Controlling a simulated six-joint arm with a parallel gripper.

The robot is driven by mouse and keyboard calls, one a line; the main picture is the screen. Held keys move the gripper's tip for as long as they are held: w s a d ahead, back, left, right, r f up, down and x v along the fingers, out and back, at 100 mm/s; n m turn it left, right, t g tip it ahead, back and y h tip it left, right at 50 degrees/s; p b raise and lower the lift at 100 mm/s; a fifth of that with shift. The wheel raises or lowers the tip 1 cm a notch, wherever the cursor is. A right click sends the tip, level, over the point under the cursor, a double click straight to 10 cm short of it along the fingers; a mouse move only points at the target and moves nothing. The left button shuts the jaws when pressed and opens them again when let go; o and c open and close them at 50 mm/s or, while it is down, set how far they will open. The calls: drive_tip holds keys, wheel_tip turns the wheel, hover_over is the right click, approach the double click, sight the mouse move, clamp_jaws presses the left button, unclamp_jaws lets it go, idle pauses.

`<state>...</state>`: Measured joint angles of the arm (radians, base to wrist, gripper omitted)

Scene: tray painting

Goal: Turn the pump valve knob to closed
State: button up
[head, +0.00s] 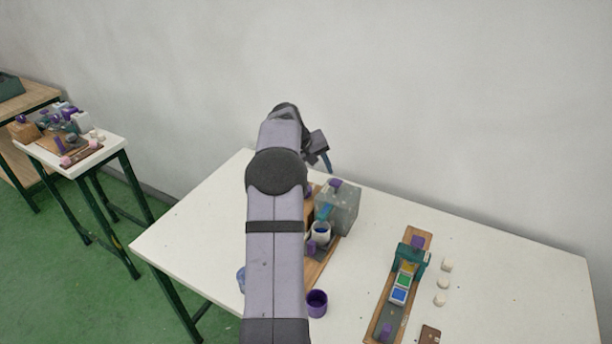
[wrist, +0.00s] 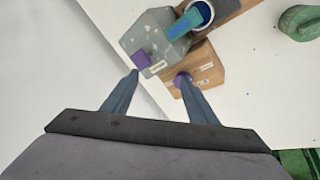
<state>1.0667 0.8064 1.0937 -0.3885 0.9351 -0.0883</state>
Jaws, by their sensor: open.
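A grey speckled box (head: 340,212) stands on the white table with a purple knob (head: 335,183) on it; the box (wrist: 150,32) and this knob (wrist: 140,60) also show in the wrist view. Beside it is a wooden block (wrist: 206,70) with another purple knob (wrist: 181,80). Small labels near both knobs are too small to read, so I cannot tell which is the pump valve knob or how it is set. My gripper (wrist: 158,74) is open and empty. In the wrist view its left fingertip appears near the grey box's knob and its right fingertip overlaps the block's knob; contact is unclear.
A teal spout (wrist: 183,26) reaches from the grey box over a cup of blue paint (head: 321,232). A purple cup (head: 317,303) stands in front. A wooden rail (head: 410,268) with paint pans and several pale blocks (head: 444,283) are at right. The wall is close behind.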

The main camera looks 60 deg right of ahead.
drive_tip(key=shift+w+d+f+m+t+y+p, duration=0.25)
drive_tip(key=shift+w+d+f+t+p, duration=0.5)
drive_tip(key=shift+f, duration=0.9)
drive_tip(key=shift+w+d+f+m+t+y+p, duration=0.25)
drive_tip(key=shift+w+f+t, duration=0.5)
drive_tip(key=shift+f, duration=0.95)
drive_tip(key=shift+w+d+f+m+t+y+p, duration=0.25)
drive_tip(key=shift+w+d+f+t+p, duration=0.3)
drive_tip(key=shift+w+f, duration=0.8)
drive_tip(key=shift+s+f, duration=0.3)
drive_tip(key=shift+s, duration=0.05)
